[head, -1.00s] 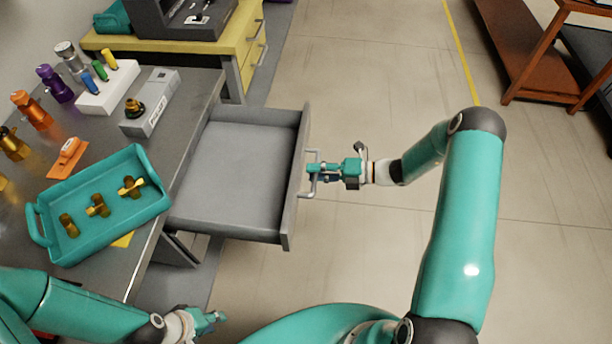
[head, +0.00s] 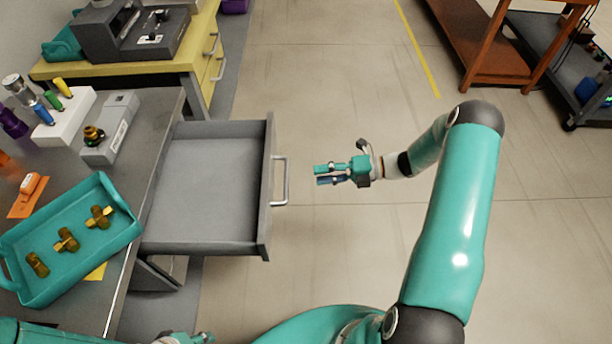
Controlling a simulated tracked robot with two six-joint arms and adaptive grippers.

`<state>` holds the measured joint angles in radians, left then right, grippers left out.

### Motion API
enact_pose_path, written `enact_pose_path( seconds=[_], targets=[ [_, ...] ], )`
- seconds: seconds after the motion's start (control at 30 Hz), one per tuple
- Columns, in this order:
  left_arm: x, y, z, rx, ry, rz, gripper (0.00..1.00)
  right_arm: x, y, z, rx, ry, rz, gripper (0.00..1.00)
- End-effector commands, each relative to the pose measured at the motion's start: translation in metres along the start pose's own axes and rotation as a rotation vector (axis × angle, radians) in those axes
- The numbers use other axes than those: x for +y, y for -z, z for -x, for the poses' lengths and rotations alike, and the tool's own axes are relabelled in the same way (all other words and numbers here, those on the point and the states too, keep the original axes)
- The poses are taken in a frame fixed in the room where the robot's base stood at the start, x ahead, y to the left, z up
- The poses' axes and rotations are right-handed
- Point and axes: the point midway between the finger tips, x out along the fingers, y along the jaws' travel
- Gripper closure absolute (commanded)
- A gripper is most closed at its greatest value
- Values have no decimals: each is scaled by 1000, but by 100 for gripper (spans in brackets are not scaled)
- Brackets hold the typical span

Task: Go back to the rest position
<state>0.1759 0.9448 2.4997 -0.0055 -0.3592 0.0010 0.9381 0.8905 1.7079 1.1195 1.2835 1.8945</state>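My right gripper (head: 318,174) is to the right of the open grey drawer (head: 266,190), clear of its metal handle (head: 281,181). Floor shows between the fingertips and the handle. Its two fingers are a little apart with nothing between them. The drawer is pulled out from the workbench and is empty. My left gripper (head: 205,338) shows only in part at the bottom edge; its fingers are cut off.
A teal tray (head: 120,208) with brass fittings stands on the workbench (head: 150,160) at left. A yellow cabinet (head: 205,45) is behind it. Brown (head: 500,55) and dark carts (head: 555,60) stand at the far right. The floor (head: 350,255) around my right gripper is clear.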

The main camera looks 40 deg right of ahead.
Motion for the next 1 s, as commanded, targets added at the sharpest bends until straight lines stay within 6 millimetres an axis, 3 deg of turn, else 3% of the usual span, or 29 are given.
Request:
enact_pose_path(
  seconds=[0.23,0.77,0.87,1.0],
  targets=[
    [0,0,0,0,0,0,69,0,0,18,0,0,0,61],
    [0,0,0,0,0,0,69,-1,3,16,8,7,9,61],
    [1,0,2,0,0,0,69,-6,15,3,55,45,60,61],
    [3,0,8,0,0,0,69,-26,60,-33,235,165,278,61]
  ],
)
